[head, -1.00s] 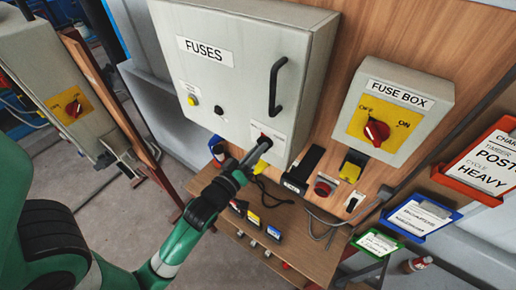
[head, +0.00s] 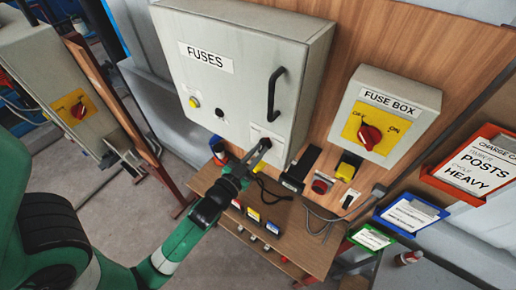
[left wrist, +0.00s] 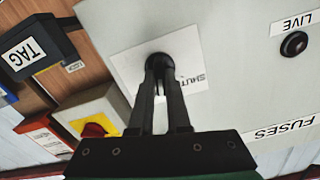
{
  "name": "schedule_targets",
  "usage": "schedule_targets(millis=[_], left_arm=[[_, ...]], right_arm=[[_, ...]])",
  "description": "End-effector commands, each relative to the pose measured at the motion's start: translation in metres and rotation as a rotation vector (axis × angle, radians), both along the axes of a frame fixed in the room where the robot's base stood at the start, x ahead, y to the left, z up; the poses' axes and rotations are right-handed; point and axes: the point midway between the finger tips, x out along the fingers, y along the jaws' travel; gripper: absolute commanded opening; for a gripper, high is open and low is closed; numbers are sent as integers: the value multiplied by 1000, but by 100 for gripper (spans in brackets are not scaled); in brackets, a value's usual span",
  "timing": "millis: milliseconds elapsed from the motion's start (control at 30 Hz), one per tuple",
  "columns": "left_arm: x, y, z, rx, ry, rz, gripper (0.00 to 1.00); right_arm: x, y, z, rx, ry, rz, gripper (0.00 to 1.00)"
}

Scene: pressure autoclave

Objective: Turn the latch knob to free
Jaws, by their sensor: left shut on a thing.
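The grey FUSES cabinet (head: 235,80) hangs on the wood panel with its door closed and a black bar handle (head: 272,95) on its right side. The dark round latch knob (left wrist: 160,61) sits on a white plate (left wrist: 190,62) marked SHUT, low on the door's right side. My left gripper (left wrist: 160,75) is shut on the knob, one finger on each side. In the head view the gripper (head: 258,155) reaches the plate from below, and its fingers mostly hide the knob. My right gripper is in neither view.
Right of the cabinet is the FUSE BOX (head: 390,98) with a red switch (head: 369,135). Coloured card trays (head: 415,215) stand at right.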

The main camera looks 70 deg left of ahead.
Motion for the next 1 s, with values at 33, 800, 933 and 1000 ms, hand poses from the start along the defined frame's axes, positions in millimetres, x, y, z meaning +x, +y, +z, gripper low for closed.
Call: schedule_targets(millis=[33,800,933,1000], left_arm=[[0,0,2,35,27,0,0],[1,-1,-1,435,296,0,0],[1,-1,-1,447,303,0,0],[1,-1,-1,450,306,0,0]], right_arm=[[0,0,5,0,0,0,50],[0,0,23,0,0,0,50],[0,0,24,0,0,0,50],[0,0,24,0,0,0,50]])
